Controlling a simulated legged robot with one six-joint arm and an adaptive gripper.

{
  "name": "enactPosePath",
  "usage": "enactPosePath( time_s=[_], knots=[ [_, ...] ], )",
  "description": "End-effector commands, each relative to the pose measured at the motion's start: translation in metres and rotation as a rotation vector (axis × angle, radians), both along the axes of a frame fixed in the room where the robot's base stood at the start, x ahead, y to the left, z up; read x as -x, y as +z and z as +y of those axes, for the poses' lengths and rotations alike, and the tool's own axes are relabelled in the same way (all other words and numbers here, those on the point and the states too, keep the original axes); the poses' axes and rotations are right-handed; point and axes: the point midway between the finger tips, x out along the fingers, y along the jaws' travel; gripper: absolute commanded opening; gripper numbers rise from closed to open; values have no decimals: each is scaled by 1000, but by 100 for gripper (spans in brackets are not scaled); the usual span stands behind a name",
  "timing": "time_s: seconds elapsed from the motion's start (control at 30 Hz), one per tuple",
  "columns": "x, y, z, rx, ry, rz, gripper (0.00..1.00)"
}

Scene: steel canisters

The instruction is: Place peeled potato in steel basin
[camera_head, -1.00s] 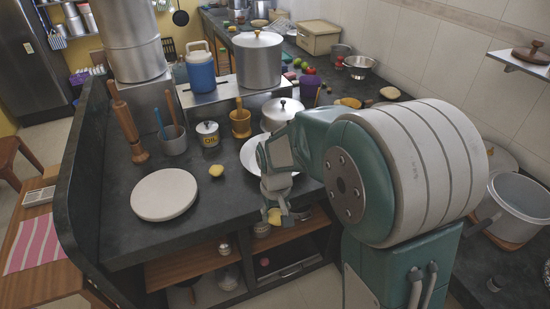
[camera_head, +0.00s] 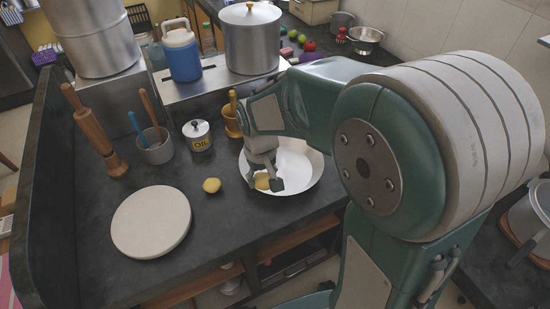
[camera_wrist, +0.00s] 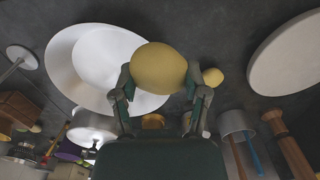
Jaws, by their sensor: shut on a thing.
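My gripper (camera_head: 264,178) is shut on a yellow peeled potato (camera_head: 262,182), which also shows large between the fingers in the wrist view (camera_wrist: 158,68). In the head view the gripper and potato appear over the near left part of a wide, shallow, pale basin (camera_head: 305,179). In the wrist view the basin (camera_wrist: 88,88) lies beyond the potato, to its left. The gap between potato and basin is hard to tell. My arm hides part of the basin's far side. A second potato (camera_head: 211,185) sits on the counter left of the basin.
A round pale board (camera_head: 151,221) lies on the dark counter at left. A large steel pot (camera_head: 251,45) and a blue jug (camera_head: 181,52) stand on a raised shelf.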

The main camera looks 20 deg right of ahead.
Motion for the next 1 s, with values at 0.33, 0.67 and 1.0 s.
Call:
enactPosePath(
  time_s=[0.33, 0.67, 1.0],
  knots=[
    [-56, -27, -21, -1, -3, 3, 0],
    [-109, -72, -40, 0, -2, 3, 0],
    [-131, -101, -48, 0, 0, 0, 0]
  ],
)
